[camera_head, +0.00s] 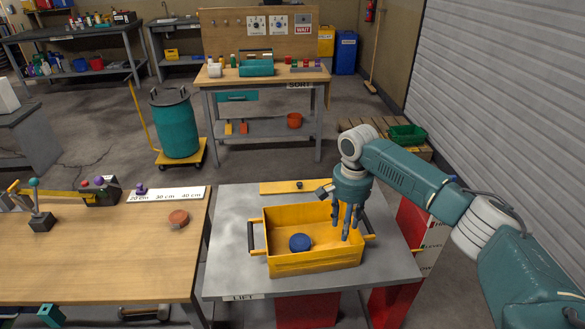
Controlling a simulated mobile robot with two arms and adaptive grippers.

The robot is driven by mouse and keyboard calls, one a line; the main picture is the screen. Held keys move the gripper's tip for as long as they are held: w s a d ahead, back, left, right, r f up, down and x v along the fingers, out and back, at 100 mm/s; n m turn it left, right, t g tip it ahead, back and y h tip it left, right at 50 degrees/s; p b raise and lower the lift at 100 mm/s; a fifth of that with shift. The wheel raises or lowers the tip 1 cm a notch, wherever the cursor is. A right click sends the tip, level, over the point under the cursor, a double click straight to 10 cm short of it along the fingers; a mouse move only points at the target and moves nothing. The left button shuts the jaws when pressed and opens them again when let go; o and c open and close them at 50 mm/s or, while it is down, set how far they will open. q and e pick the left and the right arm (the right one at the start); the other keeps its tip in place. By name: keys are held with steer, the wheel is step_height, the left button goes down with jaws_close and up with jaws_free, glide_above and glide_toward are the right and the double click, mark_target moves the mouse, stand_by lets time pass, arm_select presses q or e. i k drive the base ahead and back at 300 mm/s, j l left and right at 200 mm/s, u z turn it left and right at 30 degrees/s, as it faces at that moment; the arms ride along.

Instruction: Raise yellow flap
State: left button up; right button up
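A yellow flat strip with a dark knob (290,187) lies at the back edge of the grey table; it may be the flap, but I cannot tell for sure. In front of it stands an open yellow box (315,263) with dark side handles and a round blue object (300,242) inside. My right gripper (346,222) points down over the right part of the box, its fingers extended, apart and holding nothing visible. I cannot tell whether a fingertip touches the box. My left gripper is not in view.
The grey table (232,227) has free room left of the box. A wooden table (90,255) at left holds a reddish disc (179,218) and a ruler strip (165,195). A teal drum (174,125) and a workbench (262,74) stand behind.

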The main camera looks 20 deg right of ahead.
mark_target(272, 188)
steer(key=i, duration=1.15)
